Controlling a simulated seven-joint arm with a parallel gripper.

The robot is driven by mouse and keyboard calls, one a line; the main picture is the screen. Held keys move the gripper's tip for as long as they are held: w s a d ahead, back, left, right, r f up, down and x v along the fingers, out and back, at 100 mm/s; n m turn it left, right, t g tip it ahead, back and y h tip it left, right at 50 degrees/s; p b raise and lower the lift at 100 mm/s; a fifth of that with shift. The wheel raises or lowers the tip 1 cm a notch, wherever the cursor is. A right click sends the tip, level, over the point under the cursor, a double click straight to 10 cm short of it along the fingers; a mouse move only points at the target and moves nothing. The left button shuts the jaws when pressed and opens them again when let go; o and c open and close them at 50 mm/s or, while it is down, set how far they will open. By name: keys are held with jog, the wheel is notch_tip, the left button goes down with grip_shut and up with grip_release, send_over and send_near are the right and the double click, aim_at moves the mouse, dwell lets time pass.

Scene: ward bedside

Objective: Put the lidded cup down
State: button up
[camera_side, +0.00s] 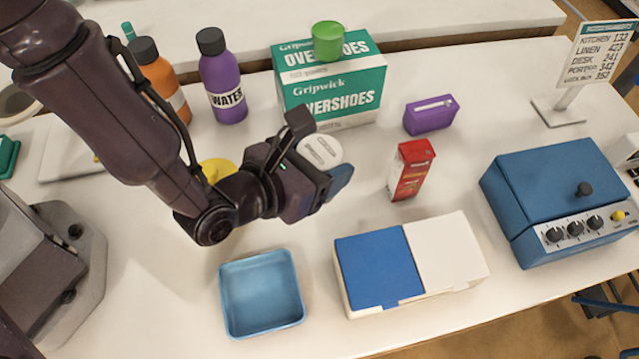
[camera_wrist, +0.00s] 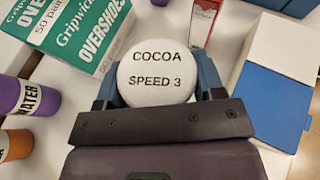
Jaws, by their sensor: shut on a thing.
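The lidded cup shows as a round white lid (camera_wrist: 157,76) marked COCOA SPEED 3 in the wrist view. In the side view its pale lid (camera_side: 320,150) shows just beyond my gripper, and the cup body is hidden. My gripper (camera_wrist: 158,88) has a blue finger on each side of the lid and is shut on the cup. In the side view my gripper (camera_side: 322,158) is in the middle of the table, in front of the overshoes box. I cannot tell whether the cup's base touches the table.
The overshoes box (camera_side: 330,92) with a green item (camera_side: 328,41) on top stands behind. A red carton (camera_side: 411,170) is to the right. A blue tray (camera_side: 262,292) and a blue-and-white box (camera_side: 445,252) are nearer. A purple bottle (camera_side: 222,80) stands back left.

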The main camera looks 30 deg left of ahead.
jog(key=shift+f, duration=2.75)
jog(key=shift+f, duration=0.15)
jog(key=o, duration=1.1)
jog(key=shift+c, duration=0.2)
jog(key=shift+s+r, duration=0.15)
jog(key=shift+r, duration=0.05)
jog(key=v, duration=0.2)
jog(key=shift+s+a+r, duration=0.1)
jog(key=shift+s+r, duration=0.05)
jog(key=shift+s, duration=0.2)
notch_tip(320, 180, up, 7)
jog(key=shift+f, duration=0.1)
